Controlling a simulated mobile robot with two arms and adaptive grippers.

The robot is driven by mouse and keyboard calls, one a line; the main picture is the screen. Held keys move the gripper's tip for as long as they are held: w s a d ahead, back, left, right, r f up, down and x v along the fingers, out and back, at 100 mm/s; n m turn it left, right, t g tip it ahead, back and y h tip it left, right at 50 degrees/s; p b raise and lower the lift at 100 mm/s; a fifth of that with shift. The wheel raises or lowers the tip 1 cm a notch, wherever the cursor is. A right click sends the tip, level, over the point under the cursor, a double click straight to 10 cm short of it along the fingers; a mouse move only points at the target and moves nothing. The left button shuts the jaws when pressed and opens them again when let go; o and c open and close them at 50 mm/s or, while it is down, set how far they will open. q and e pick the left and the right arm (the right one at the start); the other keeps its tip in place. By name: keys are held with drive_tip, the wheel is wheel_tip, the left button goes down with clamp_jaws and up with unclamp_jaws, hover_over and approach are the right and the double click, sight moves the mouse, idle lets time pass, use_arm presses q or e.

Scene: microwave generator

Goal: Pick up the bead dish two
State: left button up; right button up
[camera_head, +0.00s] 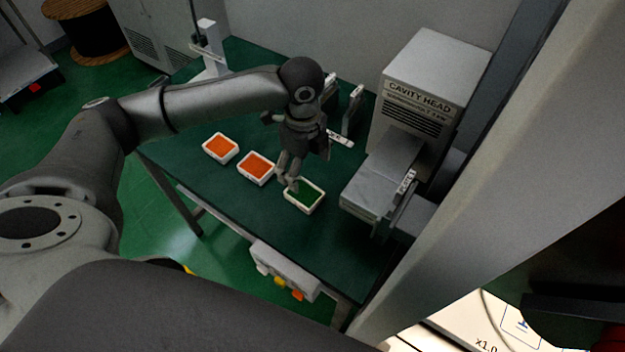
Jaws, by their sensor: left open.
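Three small white square dishes stand in a slanting row on the dark green table (237,220). The far left dish (220,148) and the middle dish (256,168) hold orange contents. The right dish (304,196) holds green contents. No number shows on them, so I cannot tell which is dish two. My left gripper (288,182) points down with open fingers at the upper left edge of the green dish. Its fingers hide a little of that dish, and I cannot tell whether they touch it. My right gripper is not in view.
A grey machine marked "CAVITY HEAD" (418,95) stands at the right, with a metal block (372,185) before it. Upright metal plates (353,108) stand behind my gripper. A control box with buttons (284,272) hangs on the table's front edge.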

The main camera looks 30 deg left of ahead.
use_arm(q)
hover_over(306, 193)
drive_tip(key=s, duration=0.1)
wheel_tip(306, 193, down, 4)
drive_tip(key=shift+a+f+p, duration=0.1)
drive_tip(key=shift+f+p, duration=0.05)
drive_tip(key=shift+p, duration=0.15)
drive_tip(key=shift+f, duration=0.25)
drive_tip(key=f+p, duration=0.1)
drive_tip(key=f, duration=0.1)
drive_tip(key=w+f, duration=0.1)
drive_tip(key=f, duration=0.1)
drive_tip(key=shift+f+p, duration=0.4)
drive_tip(key=shift+f, duration=0.2)
drive_tip(key=shift+c, duration=0.9)
drive_tip(key=c, duration=0.9)
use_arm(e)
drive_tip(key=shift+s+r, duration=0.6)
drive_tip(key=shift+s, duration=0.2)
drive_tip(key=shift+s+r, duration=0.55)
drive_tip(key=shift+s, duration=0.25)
